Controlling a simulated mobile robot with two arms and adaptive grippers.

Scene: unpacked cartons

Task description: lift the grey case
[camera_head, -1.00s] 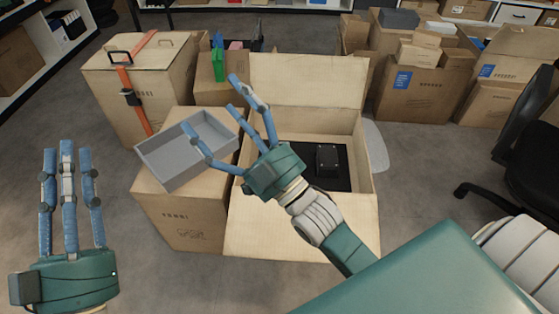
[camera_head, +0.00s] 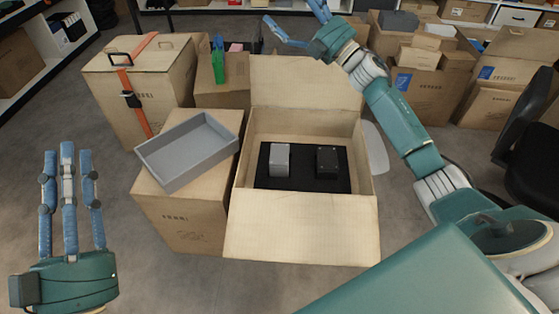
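The grey case (camera_head: 280,160) stands in the open carton (camera_head: 300,228), on a black insert (camera_head: 302,182), left of a black case (camera_head: 327,162). My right gripper (camera_head: 296,22) is at the top of the view, above and behind the open carton, away from the grey case. Its fingers are spread and hold nothing; the top of it is cut by the frame edge. My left gripper (camera_head: 68,165) is at the lower left with its fingers straight up, open and empty, well apart from the carton.
A grey open tray (camera_head: 188,150) sits tilted on a closed carton (camera_head: 180,215) left of the open carton. A strapped carton (camera_head: 150,85) stands behind it. More cartons (camera_head: 405,95) are at the back right, and a black chair (camera_head: 535,150) is at the right edge.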

